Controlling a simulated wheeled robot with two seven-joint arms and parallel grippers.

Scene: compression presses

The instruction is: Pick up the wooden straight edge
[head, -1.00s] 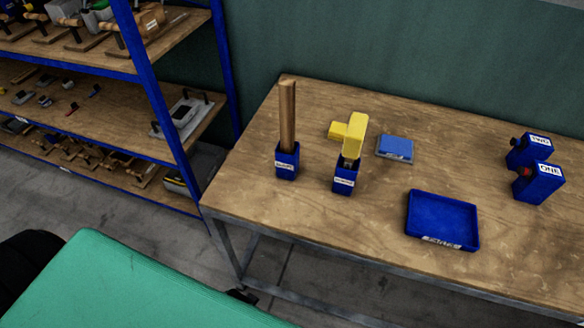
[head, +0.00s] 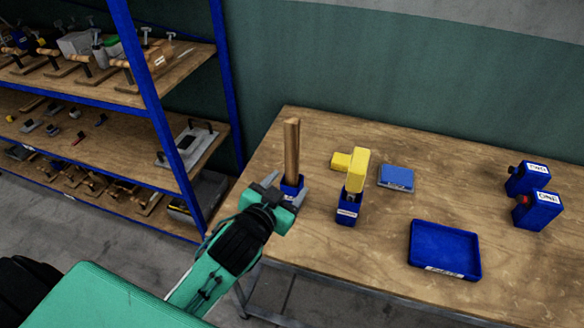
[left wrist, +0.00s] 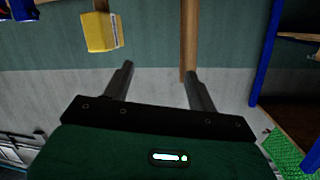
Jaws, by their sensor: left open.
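The wooden straight edge (head: 291,148) stands upright in a small blue labelled holder (head: 292,187) near the left end of the table. My left gripper (head: 287,188) is open in front of this holder, low beside the straight edge's lower part, and partly hides the holder. In the left wrist view the straight edge (left wrist: 189,35) lines up with the right-hand finger, not midway between the fingers of the gripper (left wrist: 158,68). The space between the fingers looks empty. I cannot tell if anything touches. My right gripper is not in view.
A second blue holder (head: 348,212) with a yellow-headed tool (head: 357,170) stands close to the right. A blue-framed shelf (head: 160,110) stands left.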

